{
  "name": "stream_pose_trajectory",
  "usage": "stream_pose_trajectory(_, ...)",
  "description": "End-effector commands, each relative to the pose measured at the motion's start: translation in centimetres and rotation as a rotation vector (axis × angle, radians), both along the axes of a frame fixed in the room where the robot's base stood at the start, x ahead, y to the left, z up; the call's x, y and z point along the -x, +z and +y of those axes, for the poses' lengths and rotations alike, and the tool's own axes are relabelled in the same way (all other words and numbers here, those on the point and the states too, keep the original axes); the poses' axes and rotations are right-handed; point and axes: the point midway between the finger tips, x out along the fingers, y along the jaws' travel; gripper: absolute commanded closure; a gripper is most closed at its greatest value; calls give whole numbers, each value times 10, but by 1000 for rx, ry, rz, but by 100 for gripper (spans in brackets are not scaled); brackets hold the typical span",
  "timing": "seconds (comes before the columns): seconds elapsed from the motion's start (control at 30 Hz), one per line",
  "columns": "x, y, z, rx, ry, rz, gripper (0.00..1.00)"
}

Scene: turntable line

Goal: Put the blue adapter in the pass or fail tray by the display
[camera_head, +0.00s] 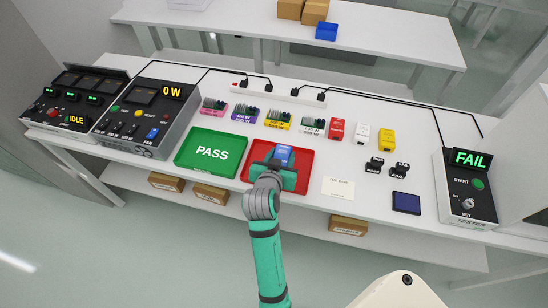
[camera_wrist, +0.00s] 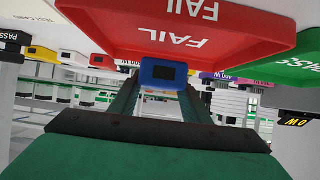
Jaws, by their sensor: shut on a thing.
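The blue adapter (camera_head: 283,154) is between the fingers of my gripper (camera_head: 280,165), over the red tray (camera_head: 304,165) on the table. In the wrist view the blue adapter (camera_wrist: 163,72) shows at the fingertips (camera_wrist: 160,92), close to the red tray (camera_wrist: 230,40) marked FAIL. I cannot tell whether the adapter touches the tray floor. The green tray (camera_head: 211,153) marked PASS lies just left of the red one. The tester display (camera_head: 470,158) at the right reads FAIL in green.
Several boards (camera_head: 278,119) and red, white and yellow adapters (camera_head: 387,140) stand behind the trays. A white card (camera_head: 338,188), black PASS and FAIL stamps (camera_head: 400,169) and a dark blue pad (camera_head: 406,203) lie to the right. Control boxes (camera_head: 148,112) stand at the left.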

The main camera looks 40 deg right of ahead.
Motion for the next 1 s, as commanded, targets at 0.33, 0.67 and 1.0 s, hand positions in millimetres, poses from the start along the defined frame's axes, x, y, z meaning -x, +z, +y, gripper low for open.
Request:
stream_pose_trajectory(0.33,-3,-35,2,1,0,2,91)
stream_pose_trajectory(0.67,-6,-42,5,1,5,-2,91)
stream_pose_trajectory(1.0,-4,-45,3,0,1,0,39)
